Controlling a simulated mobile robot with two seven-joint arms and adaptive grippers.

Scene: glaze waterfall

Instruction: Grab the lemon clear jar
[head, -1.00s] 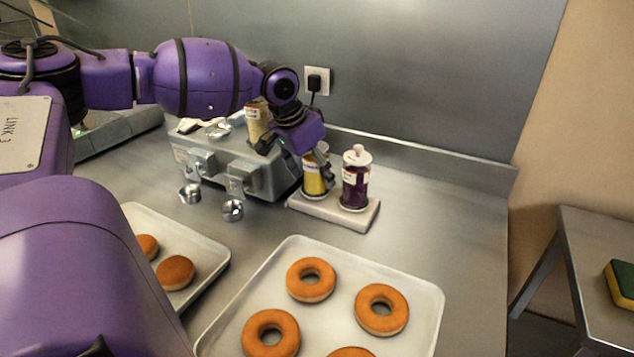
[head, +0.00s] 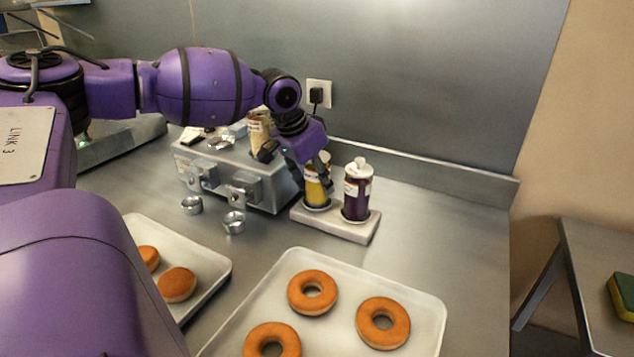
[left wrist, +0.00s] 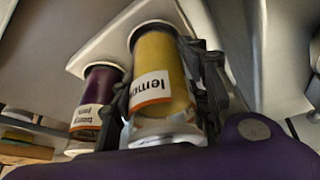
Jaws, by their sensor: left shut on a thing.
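The lemon clear jar (head: 316,192) holds yellow glaze and stands upright in the pale holder (head: 361,234). Its label, partly reading "lemon", shows in the left wrist view (left wrist: 160,75). My left gripper (head: 318,172) comes down over the jar from above, and its dark fingers lie on either side of it. In the left wrist view my left gripper (left wrist: 168,88) is shut on the jar. The jar's upper part is mostly hidden by the gripper in the head view. My right gripper is not in view.
A purple-filled jar (head: 357,190) stands close beside the lemon jar in the same holder. A metal machine (head: 240,180) with another jar on top is to the left. Trays of doughnuts (head: 425,300) lie in front. The counter at right is clear.

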